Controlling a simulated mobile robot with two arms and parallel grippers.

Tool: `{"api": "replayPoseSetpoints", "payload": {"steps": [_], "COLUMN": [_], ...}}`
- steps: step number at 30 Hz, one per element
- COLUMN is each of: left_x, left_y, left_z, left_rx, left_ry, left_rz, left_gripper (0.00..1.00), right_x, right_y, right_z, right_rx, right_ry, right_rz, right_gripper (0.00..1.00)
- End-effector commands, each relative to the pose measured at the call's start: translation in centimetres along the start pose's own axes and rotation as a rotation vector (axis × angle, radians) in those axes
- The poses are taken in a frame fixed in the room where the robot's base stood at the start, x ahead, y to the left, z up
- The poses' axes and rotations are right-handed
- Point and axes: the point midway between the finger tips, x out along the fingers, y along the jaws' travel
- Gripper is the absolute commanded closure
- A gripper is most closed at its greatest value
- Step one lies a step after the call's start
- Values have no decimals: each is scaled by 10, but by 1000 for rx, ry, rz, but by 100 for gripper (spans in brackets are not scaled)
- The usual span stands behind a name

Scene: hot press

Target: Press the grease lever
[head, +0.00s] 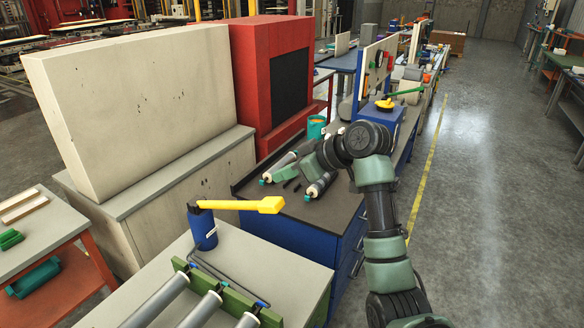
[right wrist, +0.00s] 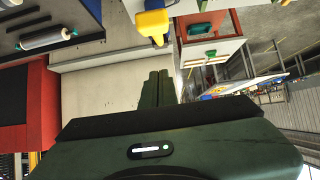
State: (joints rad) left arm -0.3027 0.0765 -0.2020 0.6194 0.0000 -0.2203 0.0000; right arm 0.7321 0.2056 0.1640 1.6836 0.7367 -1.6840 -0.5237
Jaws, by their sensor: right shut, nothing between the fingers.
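A yellow lever (head: 242,204) sticks out to the right from the top of a blue container (head: 203,229), which stands on the grey bench. I take it for the grease lever. It also shows at the top of the right wrist view (right wrist: 152,22). My left gripper is out of view.
Grey cartridges (head: 318,186) with teal ends lie on the dark bench top. A beige cabinet (head: 130,110) and a red machine (head: 262,70) stand behind. Grey rollers (head: 160,300) are at the near edge. The floor at right is clear.

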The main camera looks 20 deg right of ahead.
Motion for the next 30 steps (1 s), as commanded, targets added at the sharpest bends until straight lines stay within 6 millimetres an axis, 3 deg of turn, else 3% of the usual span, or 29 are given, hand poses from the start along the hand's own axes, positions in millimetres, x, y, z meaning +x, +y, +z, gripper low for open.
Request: {"api": "replayPoseSetpoints", "payload": {"steps": [1,7,15,30], "left_x": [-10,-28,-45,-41], "left_y": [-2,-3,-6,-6], "left_z": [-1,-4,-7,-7], "left_rx": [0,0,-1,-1], "left_ry": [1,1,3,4], "left_rz": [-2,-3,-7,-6], "left_gripper": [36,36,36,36], "right_x": [10,52,60,64], "right_y": [-2,-2,0,1], "right_z": [-4,-3,32,41], "right_rx": [5,4,2,1], "right_ry": [-2,-2,-1,5], "right_rz": [-6,-4,-1,0], "right_gripper": [100,100,100,100]}}
